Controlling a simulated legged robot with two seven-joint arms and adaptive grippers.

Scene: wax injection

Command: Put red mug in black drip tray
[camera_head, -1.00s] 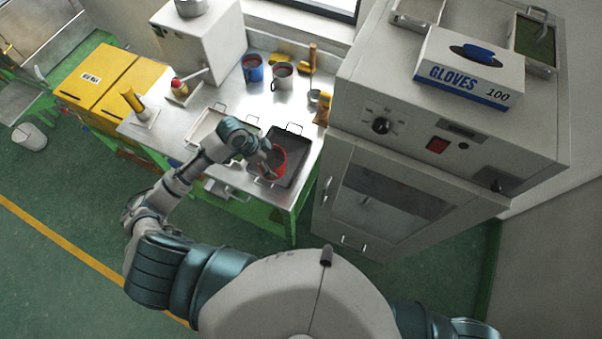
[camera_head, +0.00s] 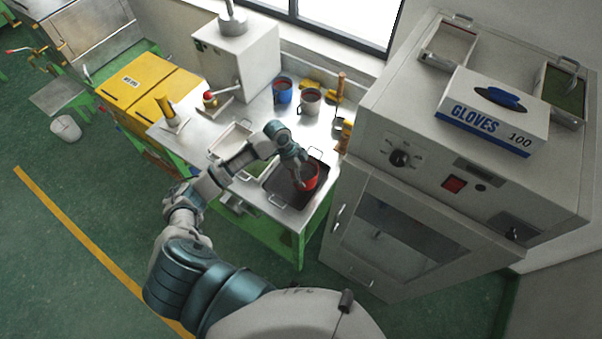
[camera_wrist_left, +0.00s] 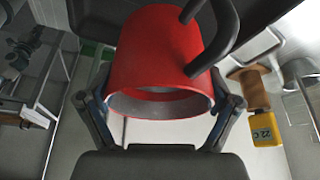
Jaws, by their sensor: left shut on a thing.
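The red mug (camera_head: 310,178) is at my left gripper (camera_head: 300,181), over the right part of the black drip tray (camera_head: 281,188). In the left wrist view the mug (camera_wrist_left: 155,50) sits between the two fingers, with its dark handle (camera_wrist_left: 225,35) on the upper right side. My left gripper is shut on the mug. I cannot tell whether the mug's base touches the tray floor. My right gripper is not in view.
A pale tray (camera_head: 232,138) lies left of the black tray on the metal table. A blue mug (camera_head: 283,92) and a grey mug (camera_head: 309,101) stand at the back. A tall grey cabinet (camera_head: 385,225) stands close on the right, with a glove box (camera_head: 492,112) on top.

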